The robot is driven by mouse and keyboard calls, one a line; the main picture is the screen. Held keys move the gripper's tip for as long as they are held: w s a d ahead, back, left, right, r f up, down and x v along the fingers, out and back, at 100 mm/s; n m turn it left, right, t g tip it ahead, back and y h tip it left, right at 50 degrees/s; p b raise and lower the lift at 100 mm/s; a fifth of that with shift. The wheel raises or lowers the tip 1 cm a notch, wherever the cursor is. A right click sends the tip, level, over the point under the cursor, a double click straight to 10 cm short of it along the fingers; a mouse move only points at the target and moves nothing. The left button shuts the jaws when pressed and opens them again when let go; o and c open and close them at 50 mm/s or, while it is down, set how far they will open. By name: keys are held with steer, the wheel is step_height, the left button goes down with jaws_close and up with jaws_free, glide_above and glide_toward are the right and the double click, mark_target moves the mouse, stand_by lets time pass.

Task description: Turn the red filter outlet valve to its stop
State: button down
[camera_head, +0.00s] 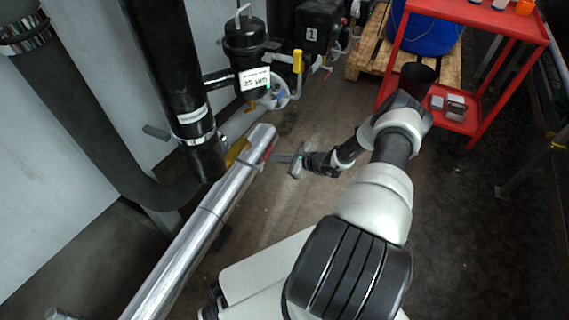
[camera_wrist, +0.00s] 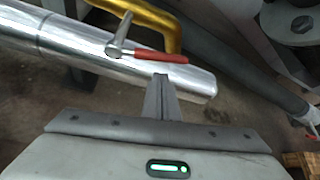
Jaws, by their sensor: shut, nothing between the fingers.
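The red valve handle (camera_wrist: 160,56) lies lengthwise along the shiny metal pipe (camera_wrist: 75,45) in the wrist view. Its left end joins a metal stem (camera_wrist: 121,35). In the head view the red handle (camera_head: 268,148) is a small strip beside the pipe's far end, partly hidden. My gripper (camera_wrist: 161,77) is shut and empty, its tips close to the handle's right part on the near side. I cannot tell whether they touch it. In the head view my gripper (camera_head: 276,157) reaches leftward to the handle.
A yellow bent pipe (camera_wrist: 155,18) stands just behind the handle. A black filter housing (camera_head: 247,50) and a yellow handle (camera_head: 297,61) are beyond. A red cart (camera_head: 475,15) stands at the upper right. The floor between cart and metal pipe is mostly clear.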

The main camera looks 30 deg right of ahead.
steer(key=shift+a+r, duration=0.3)
steer(key=shift+r, duration=0.45)
